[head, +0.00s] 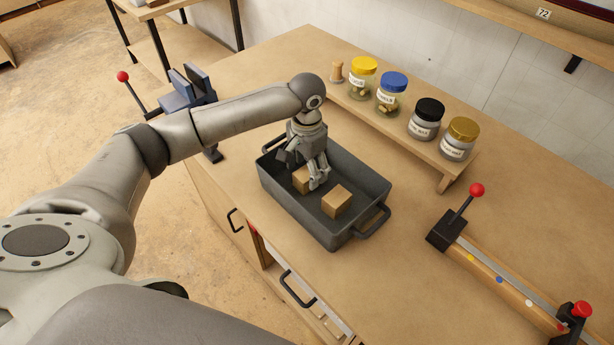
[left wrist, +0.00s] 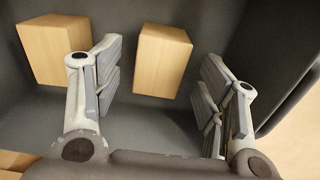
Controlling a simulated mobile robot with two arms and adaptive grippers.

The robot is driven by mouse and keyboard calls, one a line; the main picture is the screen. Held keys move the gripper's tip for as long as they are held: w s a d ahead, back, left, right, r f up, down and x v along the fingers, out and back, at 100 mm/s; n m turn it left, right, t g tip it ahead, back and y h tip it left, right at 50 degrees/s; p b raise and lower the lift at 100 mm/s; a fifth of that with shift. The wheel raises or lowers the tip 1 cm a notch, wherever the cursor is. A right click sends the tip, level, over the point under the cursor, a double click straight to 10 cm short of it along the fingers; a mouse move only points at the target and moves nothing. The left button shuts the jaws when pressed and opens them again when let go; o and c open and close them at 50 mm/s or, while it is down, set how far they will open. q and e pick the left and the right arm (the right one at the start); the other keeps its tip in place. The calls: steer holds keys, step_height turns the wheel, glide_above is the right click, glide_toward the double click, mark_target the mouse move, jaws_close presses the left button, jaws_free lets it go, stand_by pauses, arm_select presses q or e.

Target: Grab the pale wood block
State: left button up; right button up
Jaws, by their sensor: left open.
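Two pale wood blocks show in the dark grey tray on the bench. One block (head: 301,180) is partly hidden behind my left gripper (head: 307,179); the other block (head: 337,202) stands clear to its right. My left gripper is open, pointing down inside the tray. In the left wrist view, one block (left wrist: 162,60) appears in the gap between the open fingers (left wrist: 160,78), with no visible contact. Another block (left wrist: 55,48) lies left of the left finger. A wooden piece (left wrist: 14,162) is cut off at the lower left. My right gripper is not in view.
The tray (head: 369,180) has raised walls and end handles. Lidded jars (head: 390,92) stand on a low shelf behind it. A blue vise (head: 187,90) is at the left bench edge, and a red-knobbed rail clamp (head: 505,281) is at right. Bare bench lies between tray and clamp.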

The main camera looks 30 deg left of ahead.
arm_select(q)
steer(key=shift+f, duration=1.5)
steer(key=c, duration=1.1)
steer(key=shift+r, duration=0.2)
